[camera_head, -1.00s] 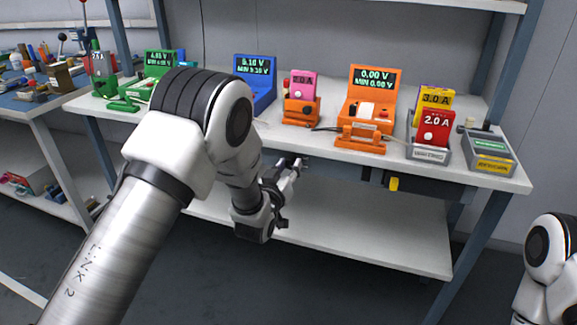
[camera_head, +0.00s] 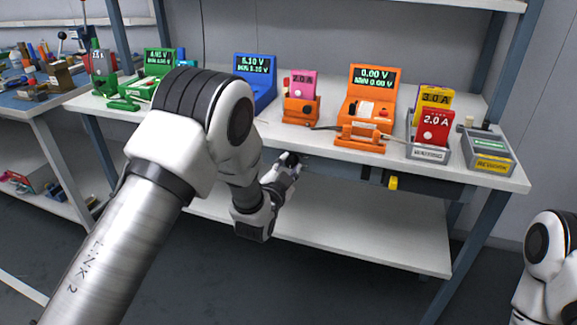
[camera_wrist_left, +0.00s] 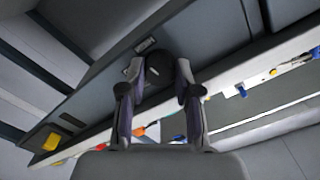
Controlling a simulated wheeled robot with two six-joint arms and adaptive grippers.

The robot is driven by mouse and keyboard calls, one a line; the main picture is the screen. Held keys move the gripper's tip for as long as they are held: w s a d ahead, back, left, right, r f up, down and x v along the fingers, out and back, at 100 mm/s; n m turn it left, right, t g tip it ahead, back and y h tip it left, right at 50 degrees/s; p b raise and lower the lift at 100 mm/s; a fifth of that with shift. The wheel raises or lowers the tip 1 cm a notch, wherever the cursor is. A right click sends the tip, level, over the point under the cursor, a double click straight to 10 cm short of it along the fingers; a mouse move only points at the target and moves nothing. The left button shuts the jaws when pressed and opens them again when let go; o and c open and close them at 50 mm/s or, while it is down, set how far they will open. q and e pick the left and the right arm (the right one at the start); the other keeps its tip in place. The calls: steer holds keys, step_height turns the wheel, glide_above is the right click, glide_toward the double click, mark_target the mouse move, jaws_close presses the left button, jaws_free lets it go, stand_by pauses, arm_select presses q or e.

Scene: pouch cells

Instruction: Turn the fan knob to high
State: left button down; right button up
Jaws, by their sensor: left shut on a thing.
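The fan knob (camera_wrist_left: 158,72) is a round black knob with a light mark, on a grey panel under the bench's front edge in the left wrist view. My left gripper (camera_wrist_left: 157,92) is shut on it, with one finger on each side. In the head view my left gripper (camera_head: 290,163) is at the bench's front edge, and its own wrist and the small size make the knob hard to make out there. Small labels (camera_wrist_left: 145,44) sit on the panel near the knob, too small to read. My right gripper is out of view.
The white bench (camera_head: 340,165) carries a blue meter (camera_head: 255,83), a pink block (camera_head: 302,86), an orange meter (camera_head: 372,100) and red and yellow blocks. A yellow part (camera_head: 393,183) hangs below the front edge. The lower shelf (camera_head: 350,235) is bare.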

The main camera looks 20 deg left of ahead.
arm_select(q)
steer(key=shift+f+m, duration=0.15)
steer(key=shift+m, duration=0.45)
steer(key=c, duration=1.1)
jaws_free()
steer(key=s, duration=1.2)
steer(key=shift+a, duration=0.15)
